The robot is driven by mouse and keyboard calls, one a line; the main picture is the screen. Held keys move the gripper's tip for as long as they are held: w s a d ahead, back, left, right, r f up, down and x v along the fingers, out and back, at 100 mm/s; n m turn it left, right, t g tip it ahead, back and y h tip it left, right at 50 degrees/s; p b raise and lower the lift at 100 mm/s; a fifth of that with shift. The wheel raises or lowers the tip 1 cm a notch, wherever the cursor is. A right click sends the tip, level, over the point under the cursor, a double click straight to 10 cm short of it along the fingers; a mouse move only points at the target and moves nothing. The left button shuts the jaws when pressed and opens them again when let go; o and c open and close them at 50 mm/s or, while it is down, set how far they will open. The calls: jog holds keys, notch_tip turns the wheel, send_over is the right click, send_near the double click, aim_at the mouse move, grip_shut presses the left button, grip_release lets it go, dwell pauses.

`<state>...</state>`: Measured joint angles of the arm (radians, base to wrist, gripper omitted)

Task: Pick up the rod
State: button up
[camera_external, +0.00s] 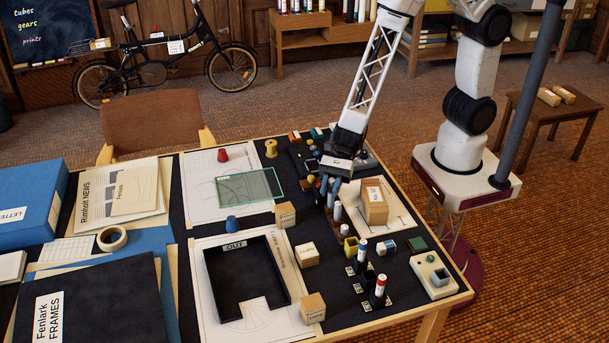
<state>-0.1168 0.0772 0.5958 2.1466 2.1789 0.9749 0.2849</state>
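Several short upright rods stand on the right part of the dark table. A red-capped rod (380,287) stands near the front right. A blue-capped rod (362,252) stands just behind it. A white rod (337,211) stands farther back in a narrow row of small pieces. I cannot tell which one the task means. My gripper (328,186) points down over the back end of this row, behind the white rod. Its fingers are small and dark among coloured pieces, so I cannot tell whether they are open or hold anything.
A cardboard box (374,203) stands right of the row. A black OUT tray (207,275) lies left of the rods, with small boxes (312,306) beside it. A green clear sheet (250,186) lies at the back. A pale device (424,272) sits near the right edge.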

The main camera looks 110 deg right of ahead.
grip_shut()
jog(key=shift+r, duration=0.1)
notch_tip(320, 180, up, 10)
dwell(0.7)
dwell(0.5)
